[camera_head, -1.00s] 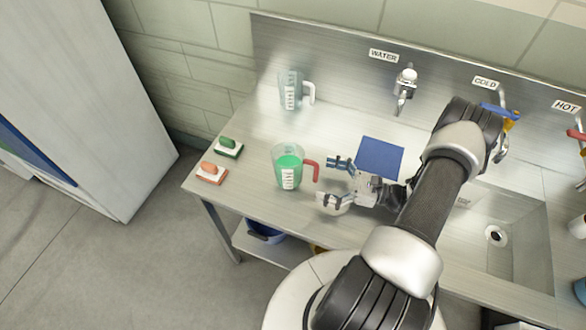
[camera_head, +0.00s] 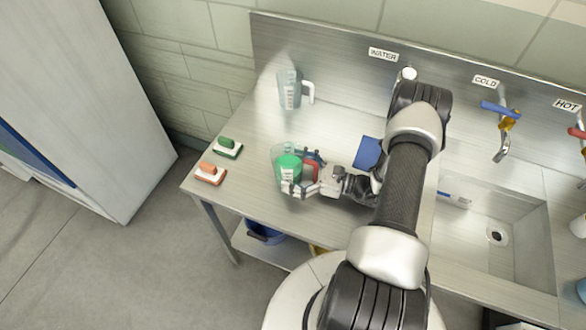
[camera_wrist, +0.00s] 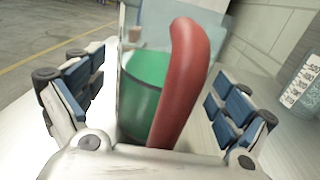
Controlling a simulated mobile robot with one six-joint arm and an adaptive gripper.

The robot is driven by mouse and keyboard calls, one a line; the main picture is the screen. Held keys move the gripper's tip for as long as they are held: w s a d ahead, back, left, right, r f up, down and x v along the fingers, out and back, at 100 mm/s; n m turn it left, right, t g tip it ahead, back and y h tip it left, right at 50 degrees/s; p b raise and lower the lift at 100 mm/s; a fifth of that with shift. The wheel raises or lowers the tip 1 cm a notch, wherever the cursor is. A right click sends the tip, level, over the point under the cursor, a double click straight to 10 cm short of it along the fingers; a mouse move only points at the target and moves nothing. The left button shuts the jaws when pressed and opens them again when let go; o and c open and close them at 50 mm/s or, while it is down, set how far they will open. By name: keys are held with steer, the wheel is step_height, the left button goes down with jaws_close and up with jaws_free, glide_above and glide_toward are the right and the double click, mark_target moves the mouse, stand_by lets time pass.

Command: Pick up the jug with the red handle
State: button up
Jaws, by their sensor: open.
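The jug with the red handle (camera_head: 287,166) stands upright on the steel counter and holds green liquid. In the wrist view its clear body with the green liquid (camera_wrist: 145,85) is straight ahead. Its red handle (camera_wrist: 183,80) rises between my open fingers, with space on both sides of it. My gripper (camera_head: 304,174) is at the jug's right side, fingers reaching around the handle. In the head view the fingers hide part of the handle and the jug's lower right.
A second clear jug with a white handle (camera_head: 289,89) stands behind on the counter (camera_head: 245,185). A green brush (camera_head: 228,147) and an orange brush (camera_head: 210,173) lie at the left. A blue square (camera_head: 367,153) is partly behind my arm. A sink (camera_head: 510,215) is at the right.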

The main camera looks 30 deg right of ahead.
steer(key=shift+c, duration=0.5)
steer(key=c, duration=1.4)
